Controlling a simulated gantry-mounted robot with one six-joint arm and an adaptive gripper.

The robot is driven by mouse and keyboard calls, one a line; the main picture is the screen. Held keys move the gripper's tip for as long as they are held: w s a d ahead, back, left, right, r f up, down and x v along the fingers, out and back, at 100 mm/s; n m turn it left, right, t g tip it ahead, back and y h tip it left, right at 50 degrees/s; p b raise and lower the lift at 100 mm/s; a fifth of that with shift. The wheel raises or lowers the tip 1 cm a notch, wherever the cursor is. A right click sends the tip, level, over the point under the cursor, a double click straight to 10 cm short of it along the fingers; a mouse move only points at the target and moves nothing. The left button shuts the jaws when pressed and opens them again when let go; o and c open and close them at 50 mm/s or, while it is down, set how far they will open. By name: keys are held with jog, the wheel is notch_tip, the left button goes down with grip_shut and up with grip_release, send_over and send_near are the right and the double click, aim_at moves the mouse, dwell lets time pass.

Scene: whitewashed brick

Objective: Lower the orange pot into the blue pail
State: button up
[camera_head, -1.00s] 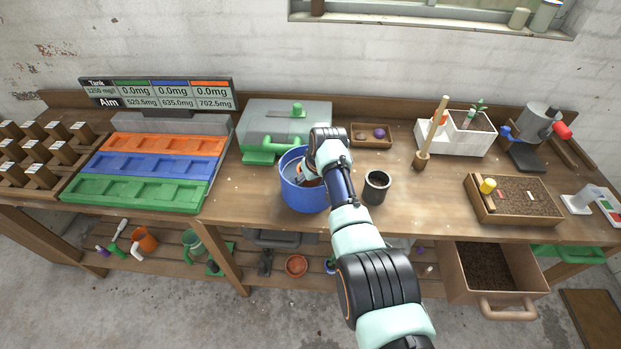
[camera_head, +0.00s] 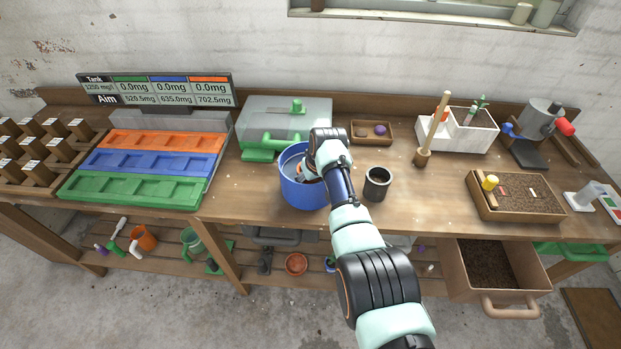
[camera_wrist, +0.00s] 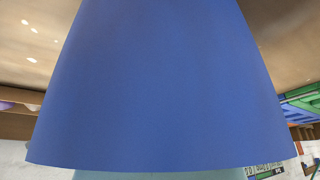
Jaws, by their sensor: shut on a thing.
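The blue pail (camera_head: 302,195) stands on the bench, left of my arm. My gripper (camera_head: 303,173) reaches down past its rim, with the fingertips mostly hidden inside. A small orange patch of the pot (camera_head: 299,175) shows at the fingers within the pail mouth. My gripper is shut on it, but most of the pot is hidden. In the wrist view the pail's outer wall (camera_wrist: 155,85) fills the middle and hides the fingers and the pot. I cannot tell whether the pot touches the pail's floor.
A dark cup (camera_head: 377,184) stands close to the right of the pail. A green-and-clear box (camera_head: 285,125) is behind it. Colored trays (camera_head: 140,163) lie to the left. A soil tray (camera_head: 514,197) and an open drawer (camera_head: 487,265) are at the right.

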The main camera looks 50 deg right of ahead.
jog(key=o, duration=1.7)
jog(key=v, duration=1.2)
jog(key=shift+w, duration=0.1)
